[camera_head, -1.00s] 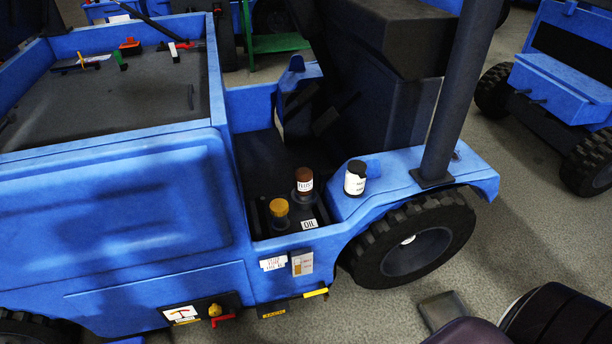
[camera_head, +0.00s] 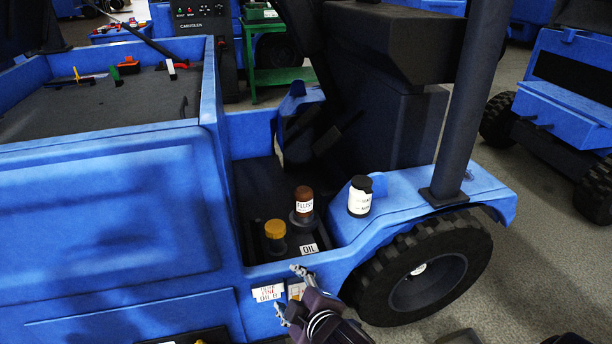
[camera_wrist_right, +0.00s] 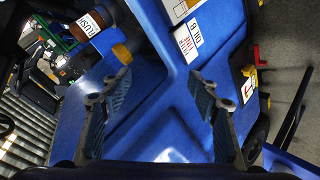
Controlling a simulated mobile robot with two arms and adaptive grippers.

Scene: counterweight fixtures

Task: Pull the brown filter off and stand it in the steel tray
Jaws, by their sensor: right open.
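The brown filter (camera_head: 304,200), with a white label, stands upright on a dark round base in the vehicle's open bay. It also shows at the upper left of the right wrist view (camera_wrist_right: 72,13). My right gripper (camera_head: 287,287) is open and empty, in front of the bay's near edge, below and apart from the filter. Its two fingers are spread wide in the wrist view (camera_wrist_right: 148,90), with blue bodywork behind them. I cannot make out the steel tray in either view. My left gripper is not in view.
A yellow cap (camera_head: 275,230) sits just left of the filter, with an OIL label (camera_head: 309,249) near it. A white-labelled black container (camera_head: 360,196) stands on the blue fender to the right. A dark post (camera_head: 458,110) rises beyond it.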

